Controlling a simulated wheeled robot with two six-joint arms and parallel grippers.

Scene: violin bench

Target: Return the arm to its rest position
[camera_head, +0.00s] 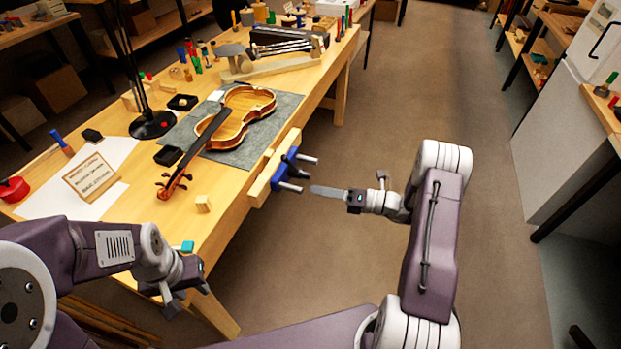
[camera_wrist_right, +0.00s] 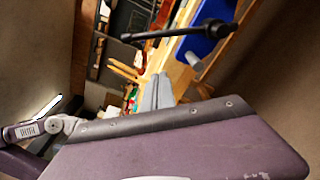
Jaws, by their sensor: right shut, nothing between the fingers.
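My right arm reaches in from the right in the head view. Its gripper (camera_head: 328,192) has its long grey fingers together and empty, over the floor just right of the bench's blue vise (camera_head: 285,170). The fingers (camera_wrist_right: 158,92) also show shut in the right wrist view, with the blue vise (camera_wrist_right: 203,38) beyond them. My left gripper (camera_head: 185,292) hangs at the lower left, by the bench's near edge. I see nothing in it, but its fingers are too foreshortened to tell their opening.
The wooden bench (camera_head: 238,215) carries a violin (camera_head: 243,108) on a grey mat (camera_head: 282,108), a black lamp (camera_head: 153,124), a sign card (camera_head: 90,178) and a small wooden block (camera_head: 203,204). The floor (camera_head: 370,110) right of the bench is open. A white cabinet (camera_head: 560,130) stands at right.

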